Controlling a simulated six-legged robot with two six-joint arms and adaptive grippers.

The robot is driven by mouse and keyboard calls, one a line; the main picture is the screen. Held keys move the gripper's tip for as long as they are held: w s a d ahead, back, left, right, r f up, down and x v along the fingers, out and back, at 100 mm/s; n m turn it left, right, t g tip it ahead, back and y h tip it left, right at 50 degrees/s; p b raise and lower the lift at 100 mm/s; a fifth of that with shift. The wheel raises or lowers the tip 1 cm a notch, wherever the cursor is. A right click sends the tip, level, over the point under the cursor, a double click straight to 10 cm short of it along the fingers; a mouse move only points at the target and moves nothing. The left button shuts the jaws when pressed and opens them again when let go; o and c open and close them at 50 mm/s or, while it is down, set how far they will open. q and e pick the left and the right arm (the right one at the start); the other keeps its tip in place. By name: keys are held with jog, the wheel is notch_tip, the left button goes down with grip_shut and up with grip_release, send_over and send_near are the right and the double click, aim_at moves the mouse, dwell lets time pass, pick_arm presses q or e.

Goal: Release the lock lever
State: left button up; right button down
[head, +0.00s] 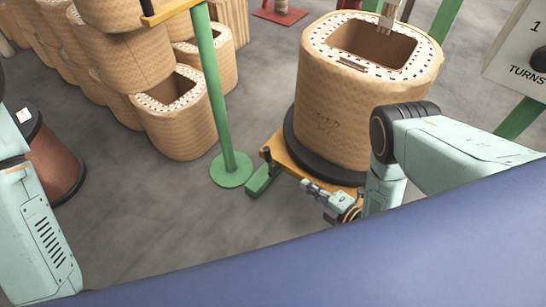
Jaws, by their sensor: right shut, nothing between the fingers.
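A small lever with a black handle (268,156) stands at the left corner of the yellow base (285,160), just above a green block (262,181). I take it to be the lock lever. My right gripper (306,185) is low beside the base, to the right of the green block and below the lever. Its fingers are shut and empty, and it appears apart from the lever. My left arm shows at the left edge, but its gripper is out of view.
A large wrapped coil (345,110) stands on a black disc (300,150) over the yellow base. A green post (216,90) with a round foot rises to the left. Several wrapped coils (185,125) are stacked behind it. Grey floor (160,215) is clear at the lower left.

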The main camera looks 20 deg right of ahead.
jog(key=shift+s+r+n, duration=0.2)
jog(key=shift+r+n, duration=0.2)
jog(key=shift+n, duration=0.4)
jog(key=shift+w+f, duration=0.1)
jog(key=b, duration=0.6)
send_near(270, 157)
jog(key=x, duration=0.6)
jog(key=shift+f, duration=0.2)
jog(key=shift+w+a+r, duration=0.1)
jog(key=shift+w+a, duration=0.15)
jog(key=shift+w, duration=0.1)
jog(key=shift+w+r+p, duration=0.1)
jog(key=shift+p, duration=0.2)
